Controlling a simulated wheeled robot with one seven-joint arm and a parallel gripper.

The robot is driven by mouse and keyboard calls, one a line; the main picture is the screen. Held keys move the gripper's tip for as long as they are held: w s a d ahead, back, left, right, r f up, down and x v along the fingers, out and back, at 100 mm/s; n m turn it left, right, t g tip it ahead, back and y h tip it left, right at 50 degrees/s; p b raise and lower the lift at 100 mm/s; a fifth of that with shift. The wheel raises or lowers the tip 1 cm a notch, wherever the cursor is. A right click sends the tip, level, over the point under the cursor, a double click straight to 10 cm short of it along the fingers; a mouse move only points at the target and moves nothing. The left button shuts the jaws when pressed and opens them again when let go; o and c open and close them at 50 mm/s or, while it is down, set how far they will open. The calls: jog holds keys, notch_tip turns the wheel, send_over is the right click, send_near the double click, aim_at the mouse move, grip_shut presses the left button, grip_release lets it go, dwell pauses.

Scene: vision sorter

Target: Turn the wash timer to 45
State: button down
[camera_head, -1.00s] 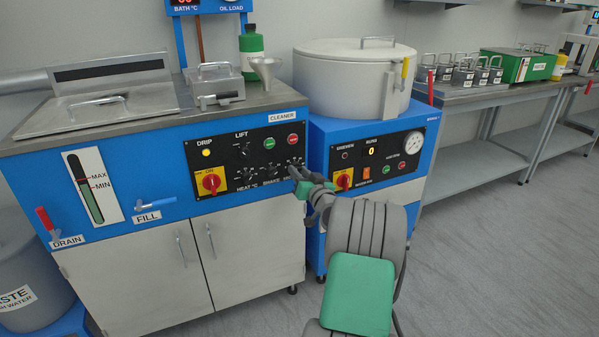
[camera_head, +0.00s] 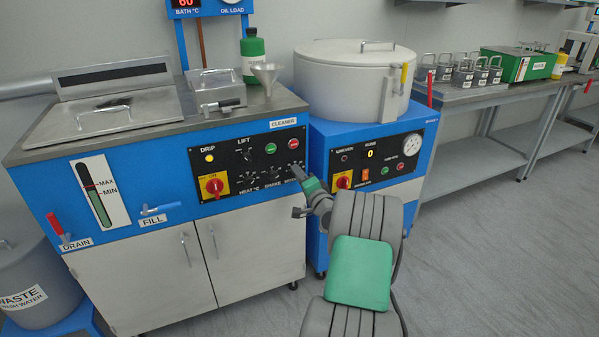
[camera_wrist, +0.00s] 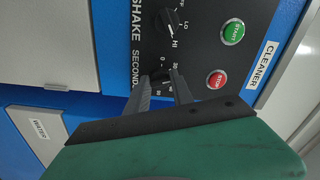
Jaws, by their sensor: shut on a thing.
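The timer knob (camera_wrist: 161,75) is black and sits by the SECONDS label on the cleaner's black control panel (camera_head: 228,158). Small numbers ring it; 0 and 30 show in the wrist view, but the pointer's setting is not readable. My gripper (camera_wrist: 161,82) has its two grey fingers on either side of this knob and is shut on it. In the head view my gripper (camera_head: 297,172) reaches the panel's lower right corner and hides most of the knob.
The SHAKE knob (camera_wrist: 170,18) is beside the timer knob. Green START (camera_wrist: 232,32) and red STOP (camera_wrist: 217,79) buttons are close by. A red and yellow switch (camera_head: 214,186) sits left on the panel. The spinner machine (camera_head: 318,235) stands right of the cleaner.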

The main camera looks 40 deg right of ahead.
jog(key=m+p, duration=0.2)
jog(key=m, duration=0.1)
jog(key=shift+a, duration=0.1)
jog(key=shift+m, duration=0.4)
jog(key=c, duration=1.1)
grip_release()
jog(key=v, duration=0.7)
jog(key=shift+s+p, duration=0.4)
jog(key=shift+p, duration=0.05)
jog(key=shift+a+r, duration=0.1)
jog(key=shift+a, duration=0.1)
